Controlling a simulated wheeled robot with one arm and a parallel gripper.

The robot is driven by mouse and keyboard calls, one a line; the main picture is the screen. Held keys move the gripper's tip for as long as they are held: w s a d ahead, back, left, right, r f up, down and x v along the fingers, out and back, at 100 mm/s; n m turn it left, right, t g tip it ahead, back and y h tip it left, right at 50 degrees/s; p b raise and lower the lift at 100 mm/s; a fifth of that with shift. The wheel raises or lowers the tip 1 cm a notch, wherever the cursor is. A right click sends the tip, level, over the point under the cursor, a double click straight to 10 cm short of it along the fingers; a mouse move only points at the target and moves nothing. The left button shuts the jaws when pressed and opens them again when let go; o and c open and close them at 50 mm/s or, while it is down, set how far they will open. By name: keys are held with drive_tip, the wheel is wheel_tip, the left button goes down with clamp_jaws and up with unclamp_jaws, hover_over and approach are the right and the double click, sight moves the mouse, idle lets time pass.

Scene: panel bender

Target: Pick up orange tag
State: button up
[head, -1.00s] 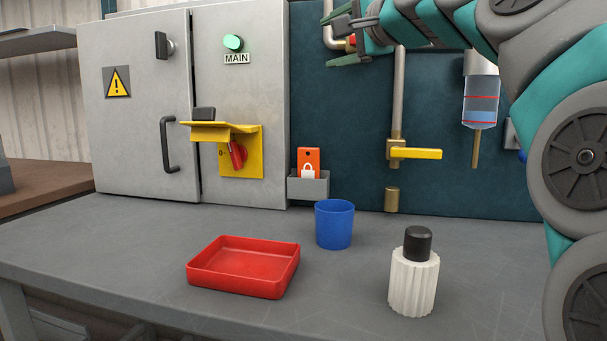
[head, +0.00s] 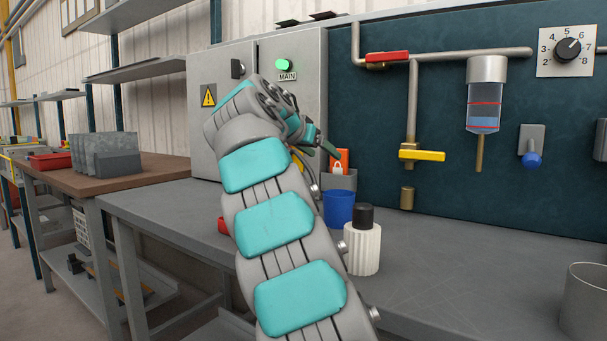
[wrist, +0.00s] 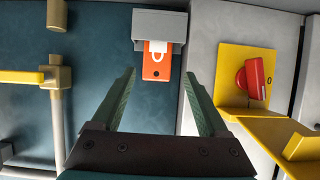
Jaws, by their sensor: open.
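The orange tag (head: 343,156) with a white padlock symbol stands in a small grey holder (head: 339,180) on the dark panel. In the wrist view, which looks upside down, the tag (wrist: 157,66) sticks out of the holder (wrist: 160,25). My gripper (head: 329,147) is just in front of the tag in the head view, partly overlapping it. In the wrist view my gripper (wrist: 160,75) is open and empty. Its two green fingers lie on either side of the tag in the picture, apart from it.
A yellow bracket (wrist: 245,60) with a red switch (wrist: 256,78) is close beside one finger. A yellow valve handle (head: 422,156) is on the panel. A blue cup (head: 338,207) and a white ribbed, black-capped container (head: 362,250) stand on the bench below.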

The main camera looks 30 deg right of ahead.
sight(338, 164)
drive_tip(key=p+x, duration=0.1)
drive_tip(key=x, duration=0.7)
drive_tip(key=shift+s, duration=0.2)
drive_tip(key=shift+r, duration=0.1)
drive_tip(key=c, duration=1.1)
drive_tip(key=shift+s+r, duration=0.1)
